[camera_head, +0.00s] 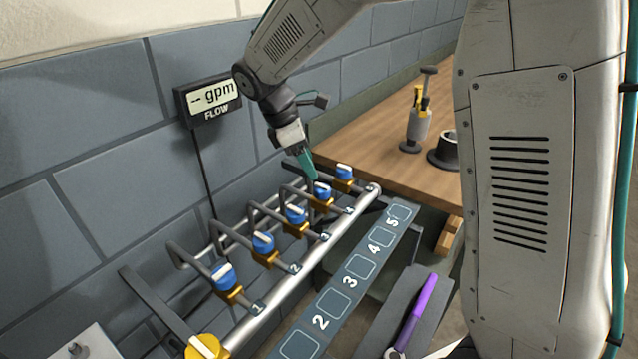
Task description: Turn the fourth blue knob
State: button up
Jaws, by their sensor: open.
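Several blue knobs with white pointer bars sit on brass valves along a silver pipe. The fourth blue knob (322,192) is near the far end, by the label 4. My gripper (312,177), with teal fingers, points down just above and slightly left of this knob. Its jaws are open, with nothing visibly held. I cannot tell whether a fingertip touches the knob. The fifth blue knob (344,172) is close on the right, and the third blue knob (296,215) is nearer on the left.
The silver pipe (297,267) runs below the knobs, with thin branch pipes behind. A yellow valve (206,348) is at the near end. A flow display (211,98) reads "-- gpm". A numbered strip (316,333), a purple-handled tool (416,311) and a wooden bench (378,144) lie to the right.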

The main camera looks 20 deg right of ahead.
aim_at(321, 185)
jog(key=x, duration=0.7)
jog(key=shift+d+f, duration=0.15)
jog(key=shift+f, duration=0.1)
jog(key=c, duration=1)
